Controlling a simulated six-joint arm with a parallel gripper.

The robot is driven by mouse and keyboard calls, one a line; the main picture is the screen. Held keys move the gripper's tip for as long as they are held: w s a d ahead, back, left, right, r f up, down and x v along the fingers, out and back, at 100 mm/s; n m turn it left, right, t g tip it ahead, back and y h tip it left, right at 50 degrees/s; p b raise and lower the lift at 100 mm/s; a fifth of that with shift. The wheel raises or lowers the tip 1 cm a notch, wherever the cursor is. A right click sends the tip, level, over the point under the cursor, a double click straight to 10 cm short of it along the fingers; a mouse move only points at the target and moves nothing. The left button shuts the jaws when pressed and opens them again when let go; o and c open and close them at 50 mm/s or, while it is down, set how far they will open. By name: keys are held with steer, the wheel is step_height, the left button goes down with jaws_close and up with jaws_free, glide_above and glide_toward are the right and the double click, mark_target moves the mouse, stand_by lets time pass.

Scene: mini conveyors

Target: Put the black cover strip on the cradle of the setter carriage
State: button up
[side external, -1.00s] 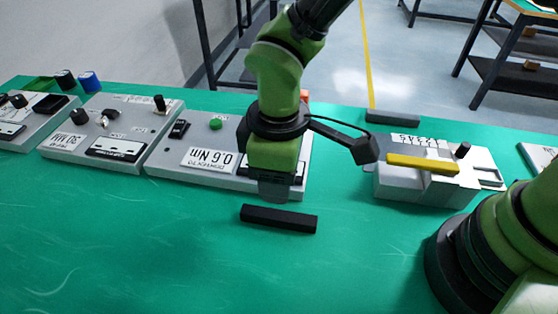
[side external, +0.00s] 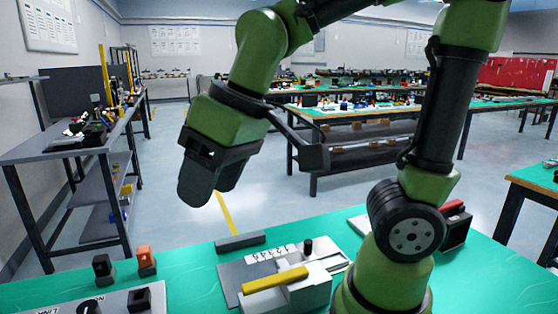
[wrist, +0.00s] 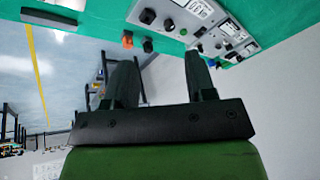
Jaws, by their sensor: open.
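A grey device (side external: 312,293) with a number scale, a black knob and a yellow bar (side external: 275,279) on top sits on the bench, lower right of my gripper. It may be the setter carriage; I cannot make out its cradle.
A dark grey bar (side external: 240,241) lies behind the device. An orange switch (side external: 146,259) and a black switch (side external: 103,268) stand at the left, behind a grey panel (side external: 60,302). A red and black object (side external: 456,222) is at the right, beyond my arm.

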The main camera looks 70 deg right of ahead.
steer(key=s+d+r+m+t, duration=0.2)
steer(key=s+d+m, duration=0.2)
steer(key=s, duration=0.2)
steer(key=shift+s+t, duration=0.25)
steer(key=shift+t, duration=0.15)
steer(key=shift+o, duration=0.4)
steer(key=shift+s+m, duration=0.25)
steer(key=shift+m, duration=0.05)
steer(key=shift+w, duration=0.1)
